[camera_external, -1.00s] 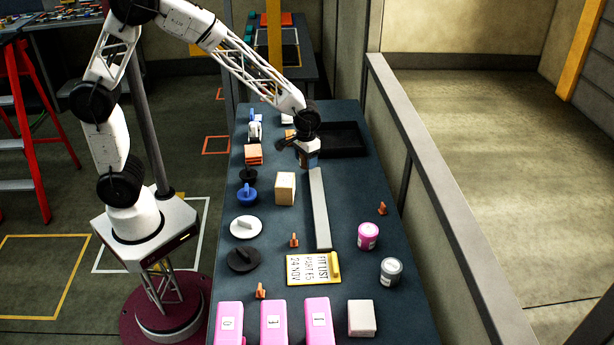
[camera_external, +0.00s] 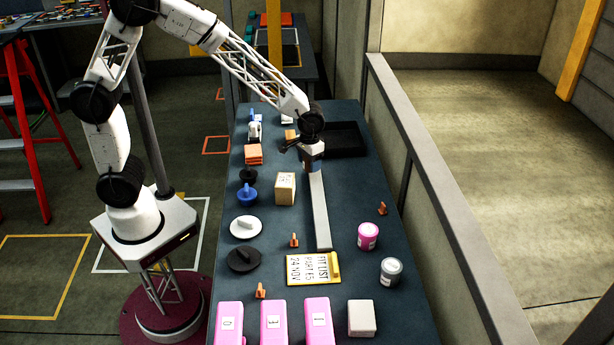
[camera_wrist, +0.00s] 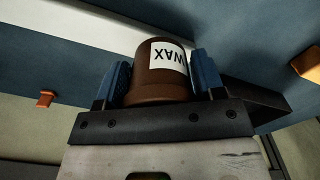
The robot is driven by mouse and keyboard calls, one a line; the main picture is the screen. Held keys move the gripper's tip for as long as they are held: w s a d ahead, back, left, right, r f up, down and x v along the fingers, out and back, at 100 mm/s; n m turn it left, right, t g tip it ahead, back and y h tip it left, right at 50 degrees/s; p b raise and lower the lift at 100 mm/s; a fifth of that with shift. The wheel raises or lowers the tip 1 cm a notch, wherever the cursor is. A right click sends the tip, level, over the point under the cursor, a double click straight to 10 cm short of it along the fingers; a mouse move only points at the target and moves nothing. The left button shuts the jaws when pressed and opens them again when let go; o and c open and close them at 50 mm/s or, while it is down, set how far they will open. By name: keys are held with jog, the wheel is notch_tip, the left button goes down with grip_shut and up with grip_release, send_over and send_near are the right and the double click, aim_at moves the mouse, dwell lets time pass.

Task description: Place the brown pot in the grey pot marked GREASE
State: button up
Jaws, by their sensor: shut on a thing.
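My gripper (camera_external: 311,166) is over the far part of the blue table, near the far end of the grey bar. In the wrist view its two blue fingers (camera_wrist: 160,82) are shut on the brown pot (camera_wrist: 150,75), one on each side. The pot has a white label reading WAX. In the external view the pot is mostly hidden by the gripper. A grey pot (camera_external: 391,272) stands at the table's near right, well apart from my gripper. Its label is too small to read.
The long grey bar (camera_external: 320,215) runs along the table's middle. A pink pot (camera_external: 367,236) stands just beyond the grey pot, and a yellow sign (camera_external: 305,268) lies left of it. A black tray (camera_external: 345,139) is behind my gripper.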

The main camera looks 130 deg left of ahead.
jog(key=w+d+r, duration=0.3)
jog(key=w+d, duration=0.9)
jog(key=w, duration=0.3)
jog(key=w+d+r+m, duration=0.1)
jog(key=w+d+r, duration=0.3)
jog(key=w+d, duration=0.8)
jog(key=w, duration=0.4)
jog(key=shift+d, duration=0.3)
send_over(389, 264)
jog(key=shift+f, duration=0.7)
jog(key=shift+f, duration=1.75)
jog(key=shift+f, duration=0.1)
